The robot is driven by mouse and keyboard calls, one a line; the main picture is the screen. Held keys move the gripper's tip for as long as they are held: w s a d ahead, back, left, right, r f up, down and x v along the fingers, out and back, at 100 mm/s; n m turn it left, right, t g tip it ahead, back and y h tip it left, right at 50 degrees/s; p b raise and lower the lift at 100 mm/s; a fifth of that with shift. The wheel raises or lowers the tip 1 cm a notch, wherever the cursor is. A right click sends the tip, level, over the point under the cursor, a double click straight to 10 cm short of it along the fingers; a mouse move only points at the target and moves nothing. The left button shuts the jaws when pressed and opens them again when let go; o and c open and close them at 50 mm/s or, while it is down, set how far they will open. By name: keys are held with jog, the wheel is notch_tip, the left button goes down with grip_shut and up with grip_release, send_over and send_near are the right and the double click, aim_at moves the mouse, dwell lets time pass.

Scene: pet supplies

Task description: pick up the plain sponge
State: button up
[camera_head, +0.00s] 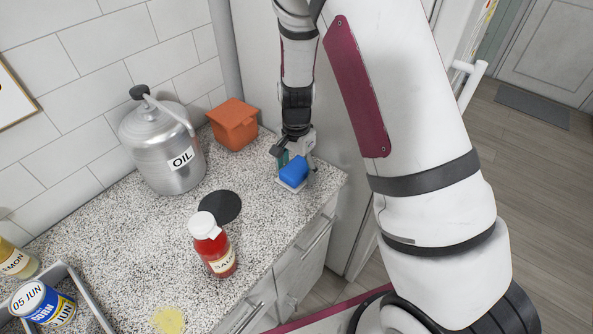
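A plain blue block (294,170), which looks like the sponge, is near the counter's right end, with a pale flat layer or base under it. I cannot tell whether that pale part belongs to it. My gripper (294,158) points down right at the blue block, with its fingers close to the block's upper part. The fingers partly hide the block's far side. I cannot tell whether they are shut on it or whether the block is lifted off the counter.
An orange box (234,124), a metal oil can (163,150), a dark round mat (220,207) and a red sauce bottle (213,246) stand left of my gripper. A yellow patch (168,320) lies in front. The speckled counter (120,235) has clear room mid-left.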

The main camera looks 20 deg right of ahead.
aim_at(298, 169)
jog(key=c, duration=0.9)
jog(key=shift+r, duration=0.55)
jog(key=r, duration=0.1)
jog(key=s+r, duration=0.1)
jog(key=shift+r+b, duration=0.3)
jog(key=shift+b, duration=0.05)
jog(key=s+r, duration=0.1)
jog(key=s, duration=1.4)
jog(key=shift+r, duration=0.15)
